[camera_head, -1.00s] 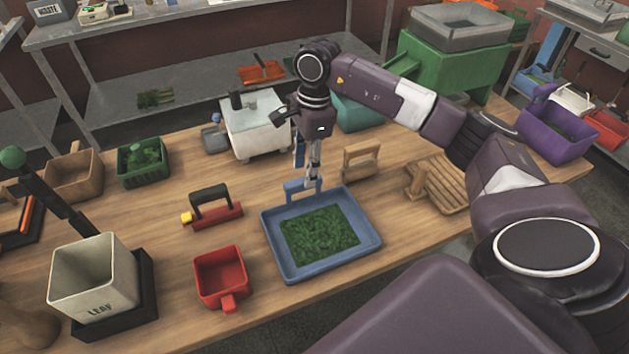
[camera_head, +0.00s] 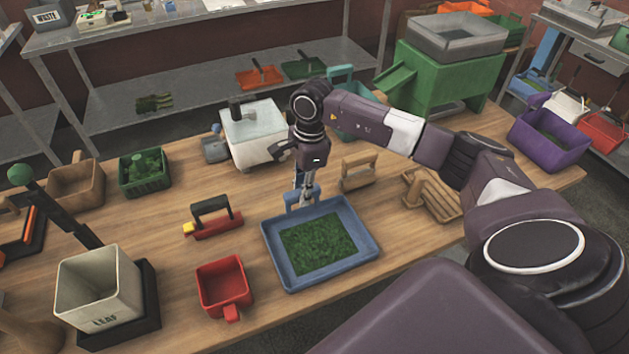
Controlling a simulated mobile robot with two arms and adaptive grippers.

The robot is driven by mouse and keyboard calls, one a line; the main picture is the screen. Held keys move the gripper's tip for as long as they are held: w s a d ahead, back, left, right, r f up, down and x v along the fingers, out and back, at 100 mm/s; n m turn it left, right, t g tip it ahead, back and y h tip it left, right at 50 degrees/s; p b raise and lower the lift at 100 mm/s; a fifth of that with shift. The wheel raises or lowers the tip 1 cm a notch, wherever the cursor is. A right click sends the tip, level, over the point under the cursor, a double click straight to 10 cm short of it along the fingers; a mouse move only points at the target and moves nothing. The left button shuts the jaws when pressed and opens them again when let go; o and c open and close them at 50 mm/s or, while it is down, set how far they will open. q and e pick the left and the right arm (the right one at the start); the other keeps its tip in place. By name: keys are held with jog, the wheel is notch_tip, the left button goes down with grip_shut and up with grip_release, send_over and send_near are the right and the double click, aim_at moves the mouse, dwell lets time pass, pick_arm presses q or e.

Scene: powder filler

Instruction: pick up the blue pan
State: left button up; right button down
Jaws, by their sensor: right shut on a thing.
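The blue pan (camera_head: 358,262) is a shallow rectangular tray with green leafy material (camera_head: 318,243) in it. It is on or just above the wooden table, right of the red scoop; I cannot tell if its base touches the wood. Its upright blue handle (camera_head: 292,200) is at the far edge. My right gripper (camera_head: 306,198) points down and is shut on that handle, its fingertips partly hiding it. My left gripper is not in view.
A red scoop (camera_head: 222,284) and a red-based tool with a black handle (camera_head: 212,220) are left of the pan. A wooden block with handle (camera_head: 358,171) and a slatted wooden piece (camera_head: 434,196) are to its right. A white machine (camera_head: 254,135) stands behind.

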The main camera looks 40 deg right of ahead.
jog(key=shift+r, duration=0.1)
dwell(0.4)
notch_tip(320, 180, up, 27)
jog(key=p, duration=0.2)
dwell(0.7)
